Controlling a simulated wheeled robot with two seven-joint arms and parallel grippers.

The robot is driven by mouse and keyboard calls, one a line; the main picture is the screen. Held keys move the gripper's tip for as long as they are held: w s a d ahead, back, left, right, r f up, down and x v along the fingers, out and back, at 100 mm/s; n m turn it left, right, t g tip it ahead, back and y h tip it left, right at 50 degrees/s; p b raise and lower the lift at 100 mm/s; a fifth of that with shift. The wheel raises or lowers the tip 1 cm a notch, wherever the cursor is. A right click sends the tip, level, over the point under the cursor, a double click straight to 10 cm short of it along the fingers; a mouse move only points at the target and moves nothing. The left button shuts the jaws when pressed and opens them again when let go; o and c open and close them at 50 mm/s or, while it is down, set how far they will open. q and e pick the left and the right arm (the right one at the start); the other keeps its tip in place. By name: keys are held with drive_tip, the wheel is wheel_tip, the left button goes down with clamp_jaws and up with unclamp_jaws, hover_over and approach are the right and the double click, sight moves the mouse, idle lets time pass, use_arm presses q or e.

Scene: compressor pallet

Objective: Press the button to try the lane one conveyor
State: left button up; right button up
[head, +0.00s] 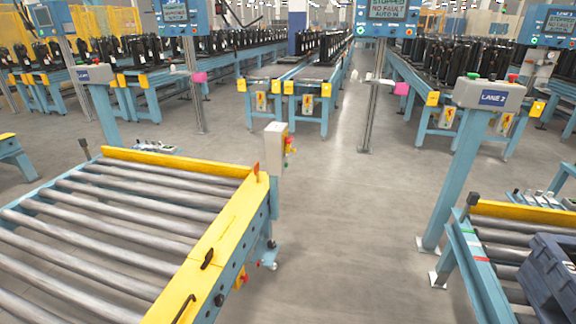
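Neither of my grippers is in view. A grey button box (95,74) with a blue label stands on a blue post at the upper left; its label is too small to read surely. A similar box (490,95) on a post at the right reads LANE 2, with a green button (513,78) on top. A roller conveyor (215,245) with yellow side rails fills the lower left. A pale control box (276,148) at its far right corner has small red, yellow and green parts on its right side. No visible label ties that box to lane one.
Another roller conveyor (480,262) with a dark blue crate (552,272) is at the lower right. Open grey floor (345,235) lies between the two. Farther lines carry black compressors (320,47). A hanging screen (388,14) reads STOPPED, NO FAULT, AUTO IN.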

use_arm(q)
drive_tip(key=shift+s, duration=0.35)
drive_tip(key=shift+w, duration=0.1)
